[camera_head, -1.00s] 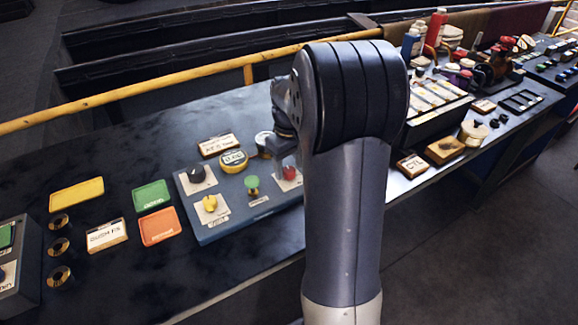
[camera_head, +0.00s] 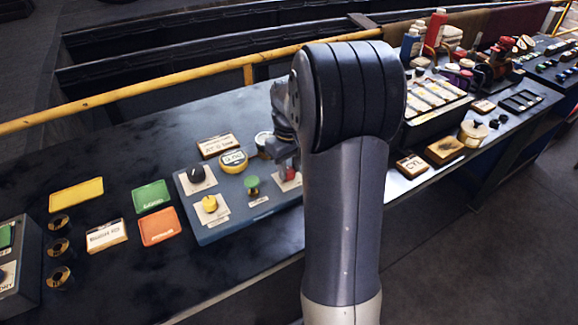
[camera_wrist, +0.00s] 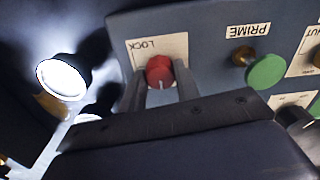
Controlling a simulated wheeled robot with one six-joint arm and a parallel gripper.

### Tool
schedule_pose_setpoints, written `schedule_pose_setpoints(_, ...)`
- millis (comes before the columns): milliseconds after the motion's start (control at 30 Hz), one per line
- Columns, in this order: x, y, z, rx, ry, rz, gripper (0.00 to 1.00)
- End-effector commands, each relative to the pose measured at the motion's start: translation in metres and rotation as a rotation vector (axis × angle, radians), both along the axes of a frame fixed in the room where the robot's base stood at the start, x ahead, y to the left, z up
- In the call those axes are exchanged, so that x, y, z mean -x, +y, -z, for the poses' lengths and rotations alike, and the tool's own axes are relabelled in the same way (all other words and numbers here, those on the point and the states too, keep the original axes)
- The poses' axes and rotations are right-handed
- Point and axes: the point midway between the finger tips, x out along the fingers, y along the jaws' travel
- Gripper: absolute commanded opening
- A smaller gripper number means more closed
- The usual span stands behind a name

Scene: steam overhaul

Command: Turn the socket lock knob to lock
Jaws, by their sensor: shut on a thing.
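The socket lock knob is a red round knob on a pale plate marked LOCK (camera_wrist: 146,47). In the wrist view the red knob (camera_wrist: 158,68) sits between the two grey fingers of my gripper (camera_wrist: 160,88), which is shut on it. A thin pale line shows on the knob's near side, pointing toward the bottom of the picture. In the head view the red knob (camera_head: 291,174) is partly hidden at the right end of the blue-grey panel (camera_head: 232,228), with my gripper over it and my arm in front.
On the same panel are a green PRIME knob (camera_wrist: 268,71), which also shows in the head view (camera_head: 252,181), a yellow knob (camera_head: 209,203) and a black knob (camera_head: 197,173). A yellow rail (camera_head: 150,89) runs behind the bench.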

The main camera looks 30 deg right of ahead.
Motion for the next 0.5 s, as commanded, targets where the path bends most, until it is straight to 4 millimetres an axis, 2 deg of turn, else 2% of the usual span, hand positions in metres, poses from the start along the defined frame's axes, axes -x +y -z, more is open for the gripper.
schedule_pose_setpoints(267,-0.0001,0.0001,-0.0008,0.000,0.000,0.046,0.08)
schedule_pose_setpoints(500,-0.0001,0.0002,-0.0013,-0.001,0.001,0.192,0.08)
